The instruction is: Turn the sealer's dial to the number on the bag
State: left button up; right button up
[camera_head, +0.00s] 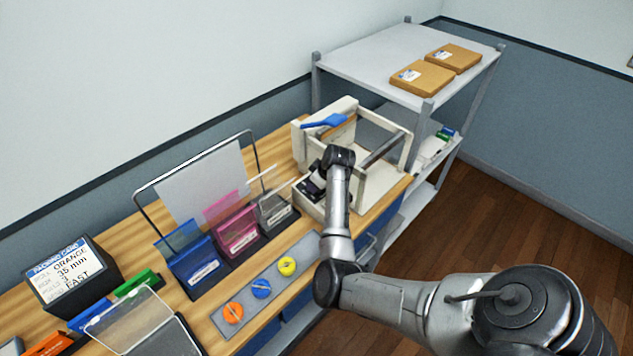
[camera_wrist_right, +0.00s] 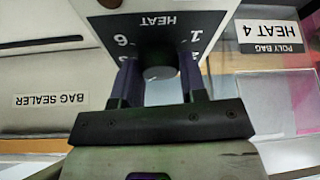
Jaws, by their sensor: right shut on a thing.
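The bag sealer (camera_head: 397,186) is a cream-white machine on the bench, with a blue handle (camera_head: 324,121) on top. In the right wrist view its front panel (camera_wrist_right: 103,32) shows upside down, with "HEAT" and partly covered digits, including a 6 and a 1. My right gripper (camera_wrist_right: 160,82) is shut on the grey dial (camera_wrist_right: 160,72), a finger on each side. The dial's pointer is hidden, so its setting cannot be read. The bag label (camera_wrist_right: 268,36) reads "POLY BAG HEAT 4", upside down. My left gripper is not in view.
Blue, pink and grey bins (camera_head: 237,233) stand left of the sealer. A grey strip (camera_head: 262,294) holds orange, blue and yellow knobs. A packing card (camera_head: 70,272) stands at far left. A shelf (camera_head: 350,58) with two cardboard boxes stands behind the sealer.

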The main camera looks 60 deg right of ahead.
jog(key=o, duration=0.9)
jog(key=p+v, duration=0.1)
jog(key=v, duration=1.2)
jog(key=shift+r, duration=0.35)
jog(key=shift+s, duration=0.1)
